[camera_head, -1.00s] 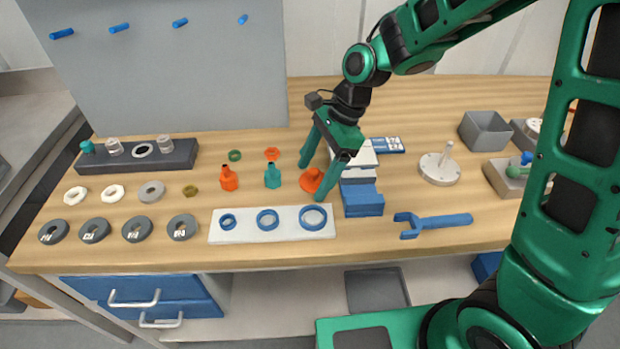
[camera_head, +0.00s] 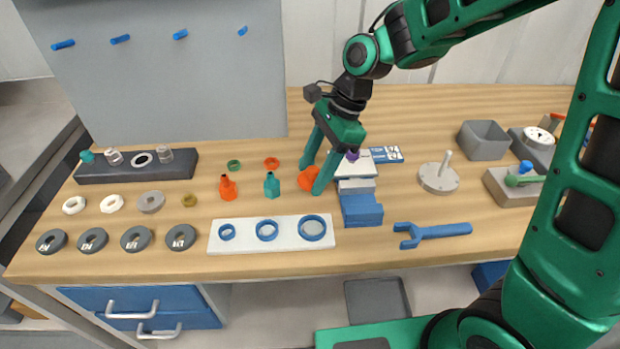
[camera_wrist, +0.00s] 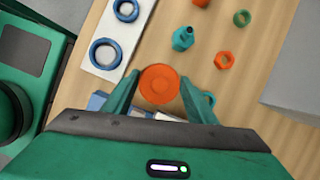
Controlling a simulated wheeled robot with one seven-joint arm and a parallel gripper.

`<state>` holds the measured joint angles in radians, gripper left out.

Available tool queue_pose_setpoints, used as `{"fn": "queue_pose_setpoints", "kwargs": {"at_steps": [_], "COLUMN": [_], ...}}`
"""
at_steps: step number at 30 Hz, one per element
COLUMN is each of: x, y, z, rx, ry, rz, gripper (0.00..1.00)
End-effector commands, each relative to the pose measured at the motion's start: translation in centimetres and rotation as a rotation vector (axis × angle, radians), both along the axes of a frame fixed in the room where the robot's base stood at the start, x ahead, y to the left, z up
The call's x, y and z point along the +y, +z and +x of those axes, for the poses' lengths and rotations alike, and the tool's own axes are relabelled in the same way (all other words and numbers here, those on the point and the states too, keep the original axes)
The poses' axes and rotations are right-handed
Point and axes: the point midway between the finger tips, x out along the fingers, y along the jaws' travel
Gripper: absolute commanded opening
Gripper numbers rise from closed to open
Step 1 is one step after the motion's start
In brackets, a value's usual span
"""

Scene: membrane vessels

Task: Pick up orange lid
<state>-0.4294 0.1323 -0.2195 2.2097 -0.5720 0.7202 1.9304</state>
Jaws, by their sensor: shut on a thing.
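The orange lid (camera_head: 309,178) is a round orange disc between the fingertips of my gripper (camera_head: 310,178), just behind the white strip with blue rings. In the wrist view the orange lid (camera_wrist: 159,84) shows face-on as a disc with a raised centre, and the fingers of my gripper (camera_wrist: 160,88) stand on either side of it. My gripper is shut on the lid. I cannot tell whether the lid still touches the table.
A teal bottle (camera_head: 271,185) and an orange bottle (camera_head: 228,188) stand left of my gripper. Blue and white stacked steps (camera_head: 361,208) are close on its right. A white strip with blue rings (camera_head: 247,241) lies in front, with a blue wrench (camera_head: 433,233) farther right.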

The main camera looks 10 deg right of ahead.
Motion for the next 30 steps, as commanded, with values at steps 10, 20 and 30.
{"fn": "queue_pose_setpoints", "kwargs": {"at_steps": [10, 20, 30], "x": [4.0, 6.3, 6.6], "y": [4.9, 7.3, 7.6], "z": [-5.8, -9.1, -9.6], "rx": [-0.005, -0.002, -0.001], "ry": [0.004, 0.001, 0.0], "rz": [0.001, 0.0, 0.0], "gripper": [0.29, 0.29, 0.29]}}
